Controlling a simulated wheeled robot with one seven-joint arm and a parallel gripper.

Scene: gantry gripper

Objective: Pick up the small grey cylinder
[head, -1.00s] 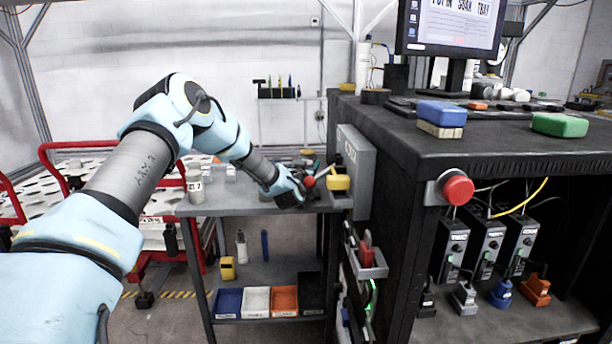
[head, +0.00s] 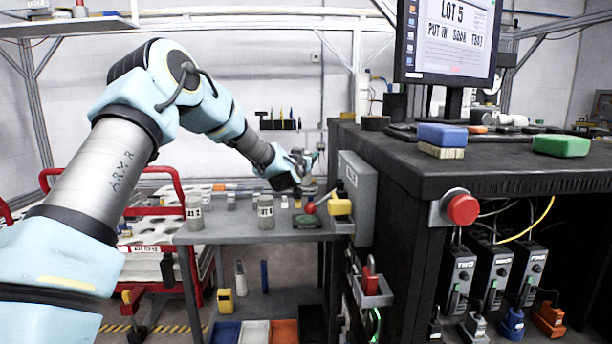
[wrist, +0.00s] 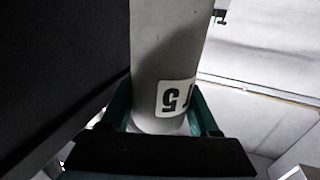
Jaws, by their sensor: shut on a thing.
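In the head view my gripper (head: 304,168) is above the back right of the grey bench. The held cylinder is hard to make out there.
Two other grey labelled cylinders, a left one (head: 194,214) and a right one (head: 265,211), stand on the grey bench (head: 228,231).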

